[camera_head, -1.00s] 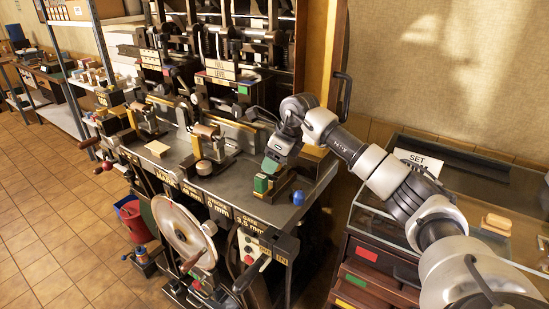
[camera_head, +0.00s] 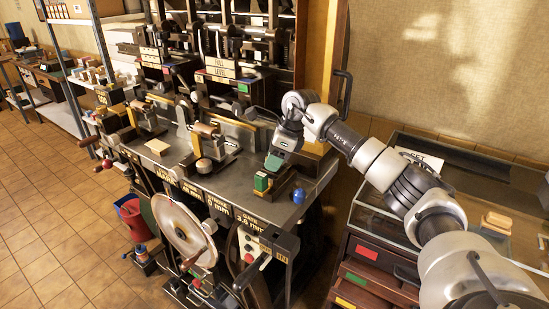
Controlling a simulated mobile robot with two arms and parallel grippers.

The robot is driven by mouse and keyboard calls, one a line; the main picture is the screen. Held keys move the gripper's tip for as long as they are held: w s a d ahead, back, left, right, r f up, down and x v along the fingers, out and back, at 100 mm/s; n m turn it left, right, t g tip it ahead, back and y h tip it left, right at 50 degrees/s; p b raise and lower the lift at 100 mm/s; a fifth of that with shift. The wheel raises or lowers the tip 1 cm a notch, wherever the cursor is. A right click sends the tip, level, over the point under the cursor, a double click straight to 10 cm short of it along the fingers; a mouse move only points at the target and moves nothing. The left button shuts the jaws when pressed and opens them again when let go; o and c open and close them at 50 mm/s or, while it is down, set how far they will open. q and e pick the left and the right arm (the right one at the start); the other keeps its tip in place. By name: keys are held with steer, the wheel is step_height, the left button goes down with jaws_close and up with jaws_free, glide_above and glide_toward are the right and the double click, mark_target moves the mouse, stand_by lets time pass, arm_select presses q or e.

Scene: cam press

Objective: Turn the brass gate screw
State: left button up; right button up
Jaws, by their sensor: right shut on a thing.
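My right gripper (camera_head: 273,164) comes in from the right and points down at the right end of the press bench (camera_head: 225,183). It is shut, and its fingers hide most of what they hold, which I take to be the brass gate screw. Just below the fingertips stands a small green block (camera_head: 262,182) on a dark slide. The gate label (camera_head: 248,221) on the bench's front edge appears to read 3.6 mm. My left gripper is not in view.
A large pale handwheel (camera_head: 183,232) and a red button box (camera_head: 249,250) are in front of the bench. A blue knob (camera_head: 299,196) is right of the gripper. A glass-topped cabinet (camera_head: 365,215) stands at the right, under my right arm.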

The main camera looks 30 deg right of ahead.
steer(key=n+g, duration=0.1)
steer(key=n, duration=0.1)
steer(key=n+y, duration=0.1)
steer(key=n, duration=0.2)
steer(key=shift+w+r+n+g, duration=0.15)
steer(key=shift+n+g, duration=0.15)
steer(key=shift+g, duration=0.1)
steer(key=n+g, duration=0.2)
steer(key=n, duration=0.3)
steer(key=shift+r+b, duration=0.1)
steer(key=shift+b, duration=0.25)
steer(key=shift+d, duration=0.1)
steer(key=o, duration=0.5)
steer(key=shift+w, duration=0.1)
steer(key=shift+o, duration=0.7)
